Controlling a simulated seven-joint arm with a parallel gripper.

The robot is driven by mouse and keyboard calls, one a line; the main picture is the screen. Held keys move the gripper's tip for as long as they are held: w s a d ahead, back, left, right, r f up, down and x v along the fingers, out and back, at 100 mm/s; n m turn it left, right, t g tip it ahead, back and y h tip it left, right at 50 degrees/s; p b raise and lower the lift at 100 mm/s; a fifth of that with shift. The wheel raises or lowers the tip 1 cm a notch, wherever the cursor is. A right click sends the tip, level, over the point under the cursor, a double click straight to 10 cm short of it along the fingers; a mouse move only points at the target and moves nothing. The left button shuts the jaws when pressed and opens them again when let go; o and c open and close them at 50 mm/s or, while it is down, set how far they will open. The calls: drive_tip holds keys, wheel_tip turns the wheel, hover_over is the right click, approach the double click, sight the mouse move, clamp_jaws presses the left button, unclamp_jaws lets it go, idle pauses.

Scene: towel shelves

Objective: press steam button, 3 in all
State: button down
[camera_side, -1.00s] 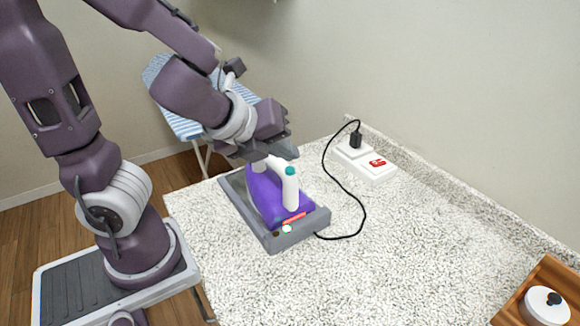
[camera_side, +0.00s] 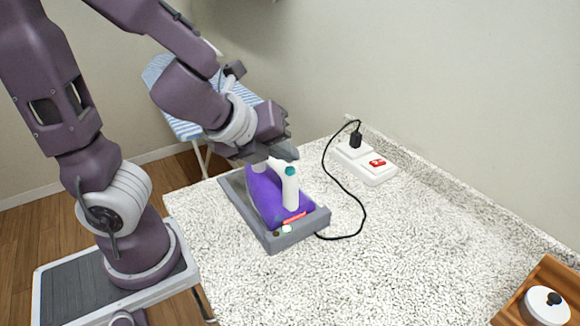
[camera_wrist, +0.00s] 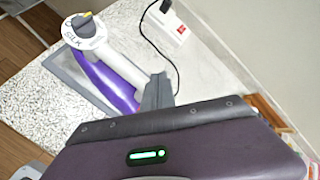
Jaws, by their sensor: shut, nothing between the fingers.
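The iron (camera_side: 266,190) has a purple body and a white handle. It rests in a grey tray (camera_side: 301,232) on the speckled counter. A white upright post with a teal cap (camera_side: 290,171) stands at the handle's near end; I cannot tell whether this cap is the steam button. The iron also shows in the wrist view (camera_wrist: 117,87), with a white dial (camera_wrist: 84,31) lettered "SILK". My gripper (camera_side: 287,153) is shut and empty, just above the handle's far part, and hides some of it. I cannot tell whether it touches. Its fingertips show in the wrist view (camera_wrist: 157,92).
A black cord (camera_side: 361,205) runs from the tray to a white power strip (camera_side: 372,169) with a red switch, by the wall. A blue-striped ironing board (camera_side: 182,126) stands behind. A wooden tray (camera_side: 558,274) with a white lidded pot is at lower right. The counter between is clear.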

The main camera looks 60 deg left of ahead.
drive_tip(key=shift+f, duration=0.25)
drive_tip(key=shift+r, duration=0.1)
idle(0.3)
drive_tip(key=shift+r, duration=0.35)
wheel_tip(320, 180, up, 5)
idle(0.6)
idle(0.4)
